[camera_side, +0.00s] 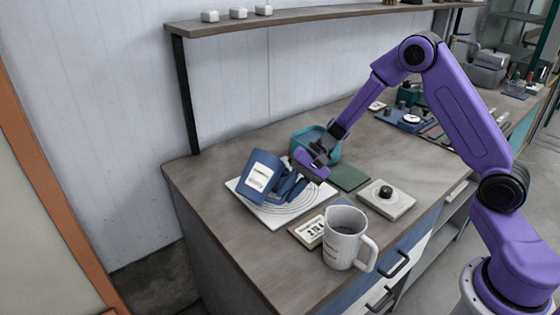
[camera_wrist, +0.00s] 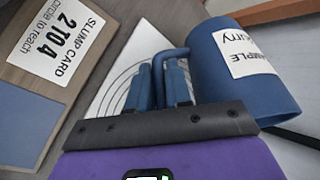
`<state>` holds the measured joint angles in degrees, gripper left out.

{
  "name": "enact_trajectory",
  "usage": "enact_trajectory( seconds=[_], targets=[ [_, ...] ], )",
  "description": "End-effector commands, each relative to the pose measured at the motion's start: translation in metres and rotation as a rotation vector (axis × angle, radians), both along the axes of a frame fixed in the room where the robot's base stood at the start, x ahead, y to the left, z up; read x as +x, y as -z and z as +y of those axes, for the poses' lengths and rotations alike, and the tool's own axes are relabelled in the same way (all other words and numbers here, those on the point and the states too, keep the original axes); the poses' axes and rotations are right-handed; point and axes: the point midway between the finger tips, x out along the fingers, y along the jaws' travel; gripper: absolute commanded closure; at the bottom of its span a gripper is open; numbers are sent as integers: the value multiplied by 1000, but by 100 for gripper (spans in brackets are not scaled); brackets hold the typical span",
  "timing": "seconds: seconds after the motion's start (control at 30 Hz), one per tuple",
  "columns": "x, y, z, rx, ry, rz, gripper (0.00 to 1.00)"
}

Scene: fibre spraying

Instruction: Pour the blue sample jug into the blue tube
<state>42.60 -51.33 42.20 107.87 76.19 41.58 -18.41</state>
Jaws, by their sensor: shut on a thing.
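The blue sample jug (camera_side: 250,192) has a white label and looks tilted over the white plate with printed rings (camera_side: 275,217). It also shows on the right of the wrist view (camera_wrist: 212,72), where its label is partly readable. My gripper (camera_side: 290,188) is to the right of the jug. In the wrist view my gripper (camera_wrist: 162,85) is shut on the jug's blue handle, with a finger on either side. The gap between jug and plate is unclear. I cannot make out a separate blue tube in either view; the jug and fingers cover part of the plate.
A slump card (camera_side: 309,232) and a large grey-white measuring jug (camera_side: 343,243) stand near the front edge. A pale block with a black knob (camera_side: 387,195), a green mat (camera_side: 348,177) and a teal bin (camera_side: 318,138) lie right and behind. A shelf (camera_side: 320,14) runs above.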

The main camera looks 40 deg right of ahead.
Motion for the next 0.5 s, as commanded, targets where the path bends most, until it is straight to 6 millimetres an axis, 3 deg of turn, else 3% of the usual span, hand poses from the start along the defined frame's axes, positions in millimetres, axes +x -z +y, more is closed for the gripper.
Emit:
enact_trajectory(
  seconds=[0.5],
  targets=[
    [1, -4, 1, 52, -7, 0, 100]
  ],
)
